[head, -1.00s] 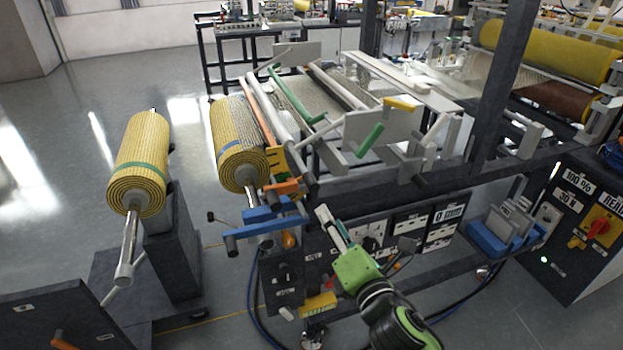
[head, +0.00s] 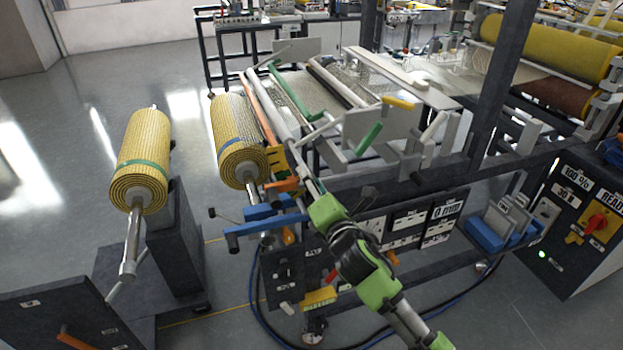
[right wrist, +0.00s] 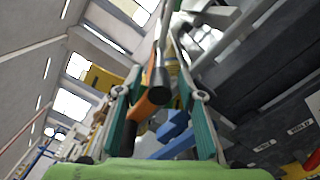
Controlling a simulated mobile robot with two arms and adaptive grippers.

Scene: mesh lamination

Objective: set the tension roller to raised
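I cannot tell for sure which bar is the tension roller. A pale roller (head: 271,112) lies beside an orange bar (head: 259,105) at the machine's left end, and an orange handle (head: 283,186) sits just below. My right gripper (head: 300,163) reaches up to this end of the rollers. In the right wrist view its teal-padded fingers (right wrist: 158,65) are apart. A dark-capped bar end (right wrist: 158,84) and an orange piece (right wrist: 145,106) show between them; contact is unclear. My left gripper is not in view.
A yellow mesh roll (head: 238,150) hangs left of the rollers, and another yellow roll (head: 140,165) stands farther left. Blue brackets (head: 262,222) jut out below my gripper. A green handle (head: 368,138) is to the right. Open floor lies at the far left.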

